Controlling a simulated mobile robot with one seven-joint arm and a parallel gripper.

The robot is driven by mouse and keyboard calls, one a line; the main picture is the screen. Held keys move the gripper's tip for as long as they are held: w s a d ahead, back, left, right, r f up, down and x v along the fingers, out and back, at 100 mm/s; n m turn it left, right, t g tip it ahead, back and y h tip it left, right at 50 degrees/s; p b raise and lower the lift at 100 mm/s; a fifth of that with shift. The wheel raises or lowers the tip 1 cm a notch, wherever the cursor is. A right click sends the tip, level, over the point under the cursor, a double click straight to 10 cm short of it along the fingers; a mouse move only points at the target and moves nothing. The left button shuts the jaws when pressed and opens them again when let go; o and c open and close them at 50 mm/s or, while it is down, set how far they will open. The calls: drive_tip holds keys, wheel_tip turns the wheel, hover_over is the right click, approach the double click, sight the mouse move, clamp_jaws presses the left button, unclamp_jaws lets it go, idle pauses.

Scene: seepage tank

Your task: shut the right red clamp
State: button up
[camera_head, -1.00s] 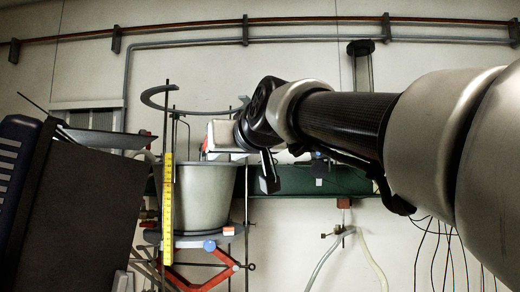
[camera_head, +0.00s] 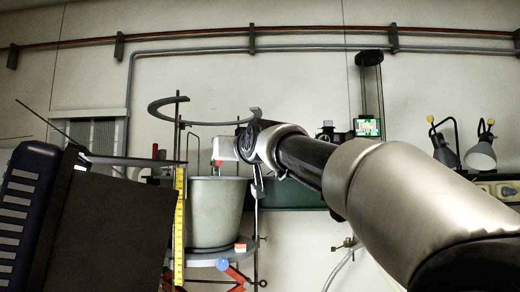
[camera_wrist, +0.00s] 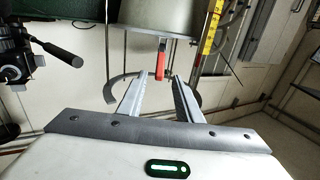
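A red clamp (camera_wrist: 161,62) with a grey lower end shows in the wrist view, beside the rim of the grey bucket (camera_wrist: 160,17). My gripper (camera_wrist: 159,77) is open and empty. Its two fingers point toward the clamp, which lies just beyond the fingertips and between their lines. In the head view my white gripper body is above the right part of the bucket (camera_head: 215,215), and its fingers are hard to make out. A small red part (camera_head: 218,162), apparently the clamp, shows just under it. Another small red part (camera_head: 154,151) shows left of the bucket.
A grey ring (camera_head: 190,105) stands above the bucket on thin rods. A yellow scale (camera_head: 180,225) stands at the bucket's left. A red jack (camera_head: 235,276) is below. A dark panel (camera_head: 105,230) fills the left. Two lamps (camera_head: 481,153) stand right.

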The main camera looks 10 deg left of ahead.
drive_tip(key=p+x, duration=0.3)
drive_tip(key=x, duration=0.5)
drive_tip(key=shift+w, duration=0.1)
drive_tip(key=shift+c, duration=0.3)
clamp_jaws()
drive_tip(key=shift+r, duration=0.1)
